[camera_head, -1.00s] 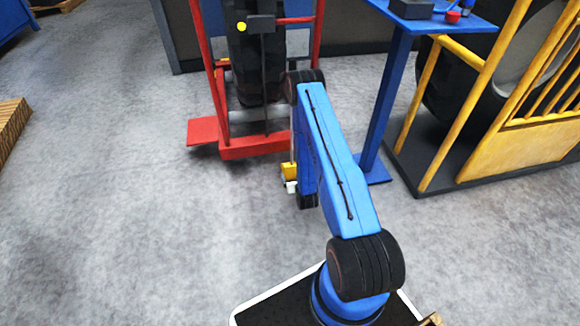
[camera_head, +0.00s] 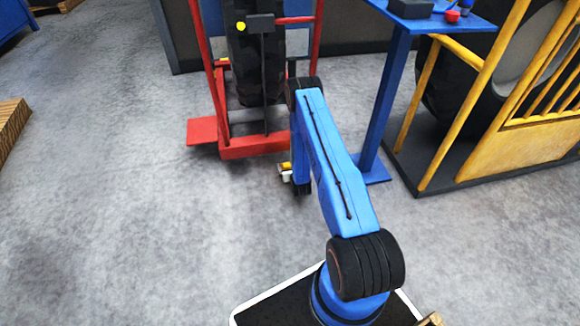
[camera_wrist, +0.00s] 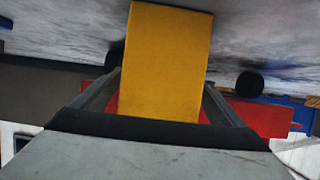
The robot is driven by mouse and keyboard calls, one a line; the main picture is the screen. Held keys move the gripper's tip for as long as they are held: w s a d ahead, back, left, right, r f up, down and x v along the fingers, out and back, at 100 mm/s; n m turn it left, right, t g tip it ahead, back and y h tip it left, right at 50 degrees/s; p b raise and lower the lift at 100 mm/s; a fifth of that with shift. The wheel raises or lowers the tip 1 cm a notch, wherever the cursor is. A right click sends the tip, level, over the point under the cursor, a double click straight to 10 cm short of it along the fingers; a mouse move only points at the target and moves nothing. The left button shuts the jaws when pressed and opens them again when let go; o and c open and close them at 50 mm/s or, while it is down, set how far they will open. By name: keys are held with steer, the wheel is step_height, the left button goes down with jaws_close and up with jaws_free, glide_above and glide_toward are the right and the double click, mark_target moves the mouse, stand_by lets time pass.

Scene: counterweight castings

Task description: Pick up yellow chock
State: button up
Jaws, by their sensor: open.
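The yellow chock (camera_wrist: 165,62) is a plain block that fills the middle of the wrist view. It stands between the two dark fingers of my gripper (camera_wrist: 161,98), which is open around it. A small gap seems to show beside the left finger; contact on the right side cannot be told. In the head view a small bit of yellow, apparently the chock (camera_head: 285,165), shows at the left of my forearm beside a pale part of my gripper (camera_head: 286,176). My blue arm hides most of this spot.
A red wheeled frame (camera_head: 255,148) holding a dark tyre (camera_head: 255,65) stands just behind. A blue table (camera_head: 384,110) stands close on the right, then a yellow rack (camera_head: 510,150) with another tyre. Grey floor on the left is clear. A wooden pallet (camera_head: 10,130) lies at the left edge.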

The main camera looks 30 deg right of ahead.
steer(key=c, duration=2.1)
steer(key=shift+r, duration=0.2)
